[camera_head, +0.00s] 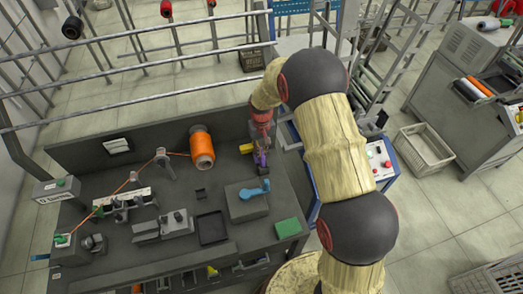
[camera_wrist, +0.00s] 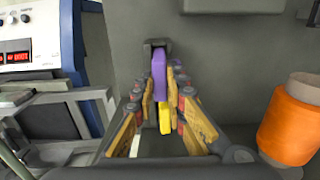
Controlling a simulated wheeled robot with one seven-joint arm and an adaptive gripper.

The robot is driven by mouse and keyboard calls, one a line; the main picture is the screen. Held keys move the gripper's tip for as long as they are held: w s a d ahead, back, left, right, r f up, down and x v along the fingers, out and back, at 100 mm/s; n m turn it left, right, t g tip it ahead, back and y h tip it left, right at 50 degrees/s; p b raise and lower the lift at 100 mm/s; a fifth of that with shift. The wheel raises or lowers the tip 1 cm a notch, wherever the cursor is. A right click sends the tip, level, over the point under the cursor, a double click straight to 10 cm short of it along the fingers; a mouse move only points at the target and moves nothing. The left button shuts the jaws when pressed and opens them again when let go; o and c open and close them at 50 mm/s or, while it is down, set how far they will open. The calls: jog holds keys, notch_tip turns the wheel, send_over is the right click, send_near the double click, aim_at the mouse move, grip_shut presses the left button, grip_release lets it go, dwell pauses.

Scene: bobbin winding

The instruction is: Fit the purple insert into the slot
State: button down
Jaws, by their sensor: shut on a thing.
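The purple insert (camera_wrist: 159,72) is an upright slim piece between the two finger pads of my gripper (camera_wrist: 162,88) in the wrist view. My gripper is shut on it. Its top end is at a small dark bracket (camera_wrist: 148,47) against the grey back panel; I cannot tell whether it sits inside the bracket or in front of it. A yellow piece (camera_wrist: 165,118) shows below the insert, between the fingers. In the head view the purple insert (camera_head: 261,159) is small and partly hidden under my gripper (camera_head: 262,146), at the bench's right rear. The slot itself is not clearly visible.
The grey bench (camera_head: 105,245) carries an orange thread spool (camera_head: 202,148) left of my gripper. A block with a blue lever (camera_head: 254,191), a black tray (camera_head: 211,229) and a green pad (camera_head: 288,228) stand nearer the front. A blue-framed machine (camera_wrist: 42,45) is at the wrist view's left.

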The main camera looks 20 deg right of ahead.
jog(key=shift+f, duration=0.4)
jog(key=shift+f+b, duration=0.55)
jog(key=shift+f, duration=0.15)
dwell(0.4)
jog(key=c, duration=1.7)
grip_release()
jog(key=shift+c, duration=0.2)
